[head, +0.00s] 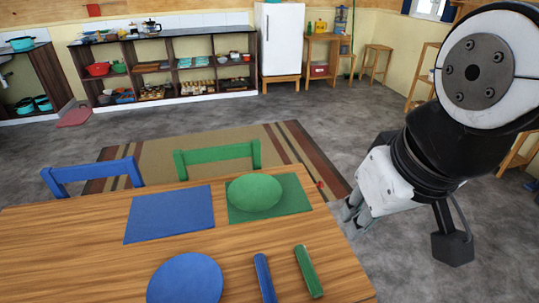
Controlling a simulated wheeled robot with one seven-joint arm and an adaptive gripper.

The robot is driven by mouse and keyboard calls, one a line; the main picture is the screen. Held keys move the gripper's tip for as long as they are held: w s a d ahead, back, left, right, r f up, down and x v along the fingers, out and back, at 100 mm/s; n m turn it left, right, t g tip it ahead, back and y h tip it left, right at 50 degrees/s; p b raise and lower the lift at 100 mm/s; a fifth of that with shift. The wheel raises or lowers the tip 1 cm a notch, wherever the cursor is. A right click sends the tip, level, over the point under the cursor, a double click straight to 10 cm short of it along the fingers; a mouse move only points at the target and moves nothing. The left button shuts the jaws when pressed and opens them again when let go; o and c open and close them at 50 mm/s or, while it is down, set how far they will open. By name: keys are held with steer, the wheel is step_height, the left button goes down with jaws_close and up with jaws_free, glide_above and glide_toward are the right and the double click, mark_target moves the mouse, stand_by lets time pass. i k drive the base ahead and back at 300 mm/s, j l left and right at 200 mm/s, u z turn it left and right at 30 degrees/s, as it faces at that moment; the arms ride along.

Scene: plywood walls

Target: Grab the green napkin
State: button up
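A narrow green bar-shaped roll (309,271), which looks like the rolled green napkin, lies on the wooden table (80,255) near its right edge. A matching blue roll (264,279) lies just left of it. A flat green placemat (296,194) with a green oval plate (254,192) on it lies farther back. My gripper (351,217) is beyond the table's right edge, up and right of the green roll and apart from it. Its two fingers look parted, with nothing seen between them.
A blue placemat (170,214) and a blue round plate (186,281) lie on the table's left part. A blue chair (92,178) and a green chair (217,154) stand at the far side. Shelves, a white fridge (281,40) and stools line the back. Grey floor is open right of the table.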

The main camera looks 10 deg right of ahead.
mark_target(312, 280)
steer(key=j+z, duration=0.45)
steer(key=j, duration=0.25)
steer(key=j+z, duration=0.15)
steer(key=z, duration=0.25)
steer(key=j+z, duration=0.1)
steer(key=z, duration=0.25)
steer(key=k+j+z, duration=0.1)
steer(key=z, duration=0.3)
